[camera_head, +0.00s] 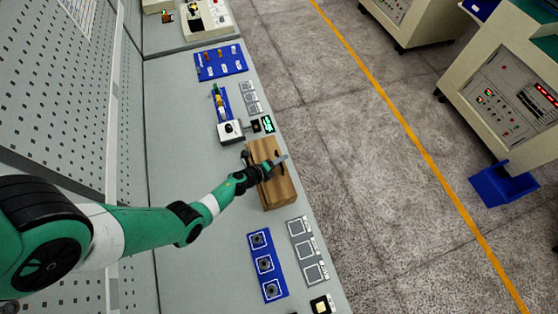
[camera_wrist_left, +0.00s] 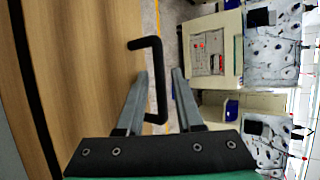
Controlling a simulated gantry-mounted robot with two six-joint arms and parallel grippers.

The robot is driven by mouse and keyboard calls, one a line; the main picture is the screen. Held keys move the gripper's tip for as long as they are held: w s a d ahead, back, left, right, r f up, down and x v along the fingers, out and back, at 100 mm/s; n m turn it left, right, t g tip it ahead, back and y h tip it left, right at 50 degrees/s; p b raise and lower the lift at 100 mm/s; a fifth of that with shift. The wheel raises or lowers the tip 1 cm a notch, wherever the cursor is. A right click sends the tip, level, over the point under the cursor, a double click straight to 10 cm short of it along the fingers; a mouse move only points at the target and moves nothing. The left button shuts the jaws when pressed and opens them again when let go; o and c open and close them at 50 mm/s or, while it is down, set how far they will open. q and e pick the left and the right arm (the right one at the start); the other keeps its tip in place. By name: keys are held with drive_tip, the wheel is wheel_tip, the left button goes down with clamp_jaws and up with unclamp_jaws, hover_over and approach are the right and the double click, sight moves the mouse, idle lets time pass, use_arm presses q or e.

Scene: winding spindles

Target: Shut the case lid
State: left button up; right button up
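The wooden case (camera_head: 281,192) sits on the grey bench. The frames do not clearly show how far open its lid is. In the left wrist view, a wooden panel (camera_wrist_left: 85,60) fills the left side, and a black bent handle (camera_wrist_left: 159,90) sticks out from it. My left gripper (camera_head: 283,159) is over the case in the head view, hiding part of it. In the left wrist view its two fingers (camera_wrist_left: 160,72) are apart, with the handle's bar between them and a gap on the right side. My right gripper is in neither view.
A blue tray with round parts (camera_head: 254,253) and several grey squares (camera_head: 302,228) lie nearer on the bench. A small device (camera_head: 229,131) and another blue tray (camera_head: 235,65) are beyond the case. A perforated panel (camera_head: 60,90) stands on the left.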

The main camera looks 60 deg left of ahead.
use_arm(q)
drive_tip(key=shift+s+r, duration=0.15)
drive_tip(key=shift+s, duration=0.05)
drive_tip(key=p+v, duration=0.5)
drive_tip(key=v, duration=0.2)
drive_tip(key=shift+r+p, duration=0.3)
drive_tip(key=shift+p, duration=0.05)
drive_tip(key=v, duration=0.2)
drive_tip(key=shift+s+d, duration=0.2)
drive_tip(key=shift+s, duration=0.25)
drive_tip(key=shift+s+d+r, duration=0.15)
drive_tip(key=shift+s+r, duration=0.05)
drive_tip(key=shift+s, duration=0.25)
drive_tip(key=shift+w+d, duration=0.1)
